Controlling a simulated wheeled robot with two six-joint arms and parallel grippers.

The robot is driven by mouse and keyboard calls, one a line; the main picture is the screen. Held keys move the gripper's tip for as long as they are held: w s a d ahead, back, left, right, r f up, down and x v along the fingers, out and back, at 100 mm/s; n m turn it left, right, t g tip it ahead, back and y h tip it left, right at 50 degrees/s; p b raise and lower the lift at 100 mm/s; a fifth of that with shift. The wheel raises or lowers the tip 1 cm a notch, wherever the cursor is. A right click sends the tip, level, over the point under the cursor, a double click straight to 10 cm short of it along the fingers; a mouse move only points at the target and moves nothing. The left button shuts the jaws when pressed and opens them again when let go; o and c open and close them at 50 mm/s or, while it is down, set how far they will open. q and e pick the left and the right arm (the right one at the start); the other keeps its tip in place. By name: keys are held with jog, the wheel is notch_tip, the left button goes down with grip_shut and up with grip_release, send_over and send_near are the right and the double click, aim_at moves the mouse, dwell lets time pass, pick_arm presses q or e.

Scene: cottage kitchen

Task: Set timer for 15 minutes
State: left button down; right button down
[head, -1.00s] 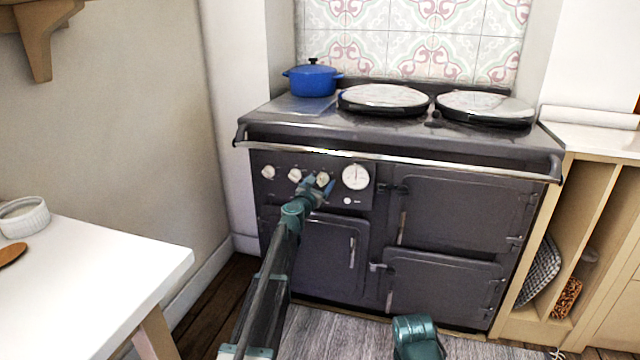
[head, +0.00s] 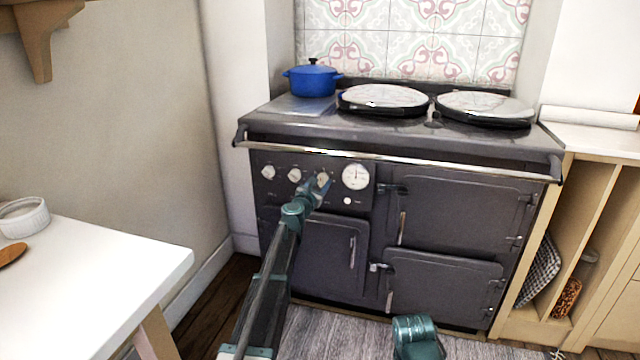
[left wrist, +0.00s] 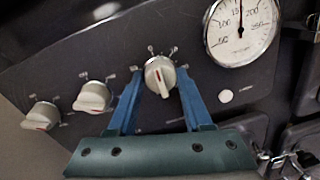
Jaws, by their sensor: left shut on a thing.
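The timer knob (left wrist: 160,77) is the rightmost of three white knobs on the dark range cooker's control panel. In the head view my left gripper (head: 321,182) is at the panel and partly covers the knob.
Two more knobs (left wrist: 93,96) (left wrist: 42,115) sit to the left. A round gauge (head: 355,176) and a small white button (head: 347,201) are close on the right. The cooker's front rail (head: 400,157) runs above. A blue pot (head: 312,80) stands on top.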

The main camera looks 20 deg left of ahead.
pick_arm(q)
jog(key=m, duration=0.4)
jog(key=shift+d, duration=0.1)
jog(key=m, duration=0.3)
jog(key=shift+m+p, duration=0.3)
jog(key=shift+p, duration=0.1)
jog(key=m, duration=0.6)
jog(key=shift+d+g+y, duration=0.1)
jog(key=shift+g+y, duration=0.2)
jog(key=shift+c, duration=1.6)
grip_release()
jog(key=shift+s, duration=0.15)
jog(key=s+p, duration=0.1)
jog(key=s, duration=1.2)
jog(key=shift+s+r, duration=0.3)
jog(key=shift+r, duration=0.05)
